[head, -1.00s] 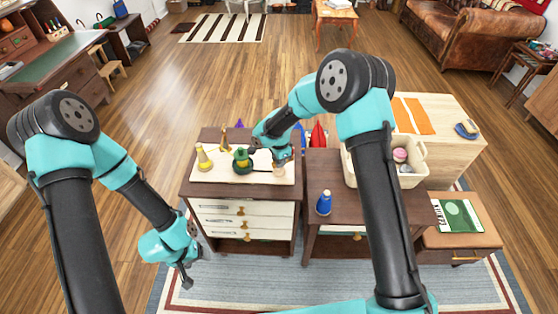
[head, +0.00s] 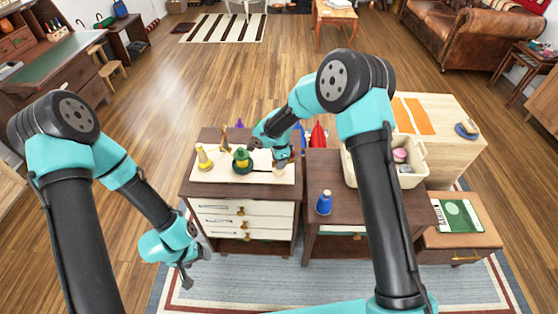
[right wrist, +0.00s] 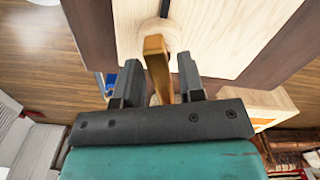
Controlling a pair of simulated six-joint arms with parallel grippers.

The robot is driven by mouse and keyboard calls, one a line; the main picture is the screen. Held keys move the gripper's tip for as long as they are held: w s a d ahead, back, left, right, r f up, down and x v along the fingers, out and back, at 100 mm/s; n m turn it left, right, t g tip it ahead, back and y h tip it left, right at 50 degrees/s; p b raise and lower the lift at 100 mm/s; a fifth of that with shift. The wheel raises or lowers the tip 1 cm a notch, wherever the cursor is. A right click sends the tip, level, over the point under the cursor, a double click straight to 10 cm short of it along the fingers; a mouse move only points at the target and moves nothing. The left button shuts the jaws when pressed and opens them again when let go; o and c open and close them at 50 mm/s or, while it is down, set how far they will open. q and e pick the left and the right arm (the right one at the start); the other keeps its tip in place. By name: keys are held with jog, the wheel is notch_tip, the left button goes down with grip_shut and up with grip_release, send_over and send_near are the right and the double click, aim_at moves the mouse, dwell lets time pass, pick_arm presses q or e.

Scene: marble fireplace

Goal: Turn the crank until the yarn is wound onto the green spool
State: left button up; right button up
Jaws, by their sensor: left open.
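The green spool (head: 242,160) stands upright on the pale board (head: 215,173) on top of the left dresser, in the head view. A yellow cone (head: 204,158) stands to its left on the board. My right gripper (head: 282,162) is over the board's right end, to the right of the spool. In the right wrist view a golden-brown crank handle (right wrist: 157,65) lies between the two fingers of my right gripper (right wrist: 158,75), with gaps beside it, so the gripper looks open around it. My left gripper (head: 187,277) is open and empty, low in front of the dresser.
A blue bottle-like object (head: 324,203) stands on the right cabinet. A cream bin (head: 417,180) with several items stands behind it to the right. A red cone (head: 318,136) is behind the cabinets. My right arm passes above the right cabinet. The rug in front is clear.

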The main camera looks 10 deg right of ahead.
jog(key=shift+o, duration=0.6)
notch_tip(320, 180, up, 17)
jog(key=shift+r, duration=0.2)
jog(key=shift+f, duration=0.1)
dwell(0.5)
